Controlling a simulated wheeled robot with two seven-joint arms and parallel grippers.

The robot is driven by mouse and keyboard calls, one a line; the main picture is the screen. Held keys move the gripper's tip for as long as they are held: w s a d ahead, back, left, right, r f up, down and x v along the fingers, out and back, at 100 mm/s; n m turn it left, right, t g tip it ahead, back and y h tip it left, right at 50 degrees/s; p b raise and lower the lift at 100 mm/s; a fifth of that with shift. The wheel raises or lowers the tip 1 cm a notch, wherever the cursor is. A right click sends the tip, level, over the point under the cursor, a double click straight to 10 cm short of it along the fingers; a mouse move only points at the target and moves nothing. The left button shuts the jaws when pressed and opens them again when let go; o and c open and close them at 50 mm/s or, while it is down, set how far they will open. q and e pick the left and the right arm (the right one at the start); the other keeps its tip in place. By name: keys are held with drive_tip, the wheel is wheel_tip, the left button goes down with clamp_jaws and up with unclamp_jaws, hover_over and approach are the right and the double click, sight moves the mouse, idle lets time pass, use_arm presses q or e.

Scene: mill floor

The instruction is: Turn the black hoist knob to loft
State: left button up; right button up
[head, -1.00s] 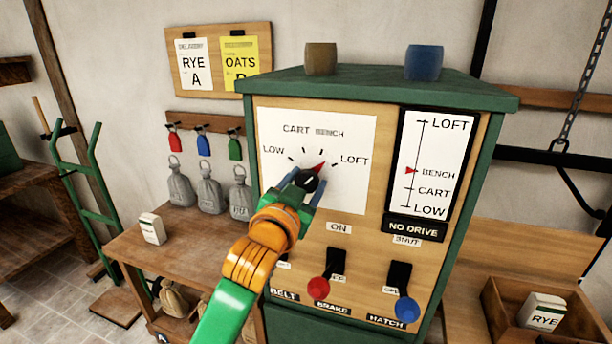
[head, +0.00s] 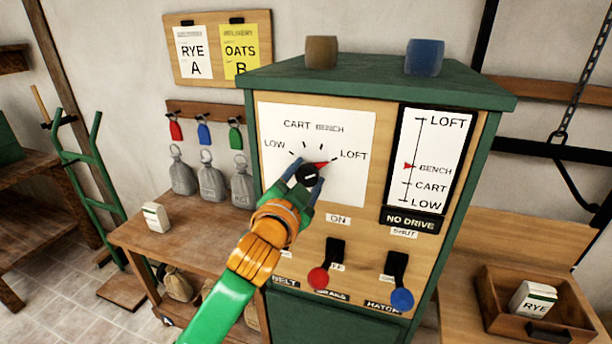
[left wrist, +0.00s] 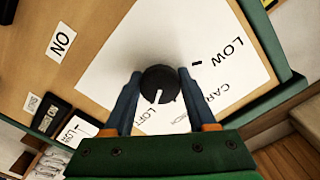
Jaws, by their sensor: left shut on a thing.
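The black hoist knob (head: 307,174) is on the white dial plate (head: 350,119) of the green cabinet. The plate reads LOW, CART, BENCH and LOFT. The knob's red pointer (head: 321,164) points right and slightly up, close to the LOFT mark. My left gripper (head: 304,182) is shut on the knob, a finger on either side. In the left wrist view the knob (left wrist: 159,87) sits between the fingertips, its white line toward the LOFT side. The level indicator (head: 425,165) has its red arrow at BENCH, with NO DRIVE below. My right gripper is not in view.
Below the dial are a red-knobbed brake lever (head: 318,278) and a blue-knobbed hatch lever (head: 402,299). A wooden crate (head: 545,332) holding a RYE packet stands at right.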

sight(305, 180)
use_arm(q)
drive_tip(key=o, duration=1.3)
drive_tip(key=shift+o, duration=0.2)
drive_tip(key=shift+w, duration=0.15)
drive_tip(key=b+v, duration=0.2)
drive_tip(key=v, duration=0.4)
drive_tip(key=shift+f, duration=0.15)
drive_tip(key=shift+s+a, duration=0.1)
drive_tip(key=shift+s, duration=0.45)
